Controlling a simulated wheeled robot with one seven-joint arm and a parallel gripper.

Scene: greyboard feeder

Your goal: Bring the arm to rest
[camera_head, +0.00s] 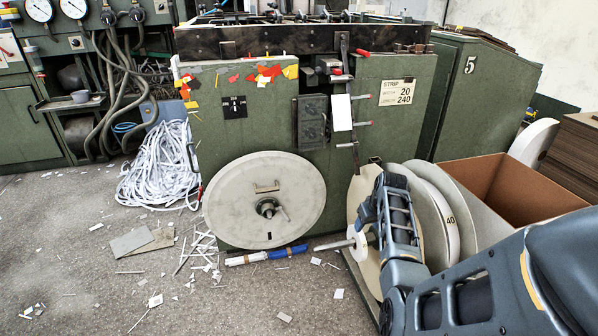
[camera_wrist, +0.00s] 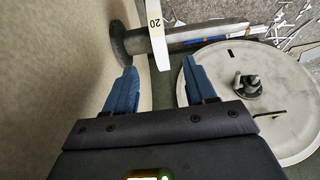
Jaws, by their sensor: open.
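In the wrist view my gripper (camera_wrist: 158,63) has its two blue fingers spread wide, with nothing held between them. A large pale disc (camera_wrist: 225,108) shows to the right of the fingers. In the head view my arm (camera_head: 395,215) reaches in from the lower right, bends, and rises in front of the reels at the right. The fingers are not clearly visible there.
The green feeder machine (camera_head: 230,115) carries a pale round disc (camera_head: 235,205) on its front. Reels (camera_head: 465,220) and an open cardboard box (camera_head: 510,180) stand close to my arm. White strip (camera_head: 160,165) is heaped at left; scraps litter the floor (camera_head: 60,240).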

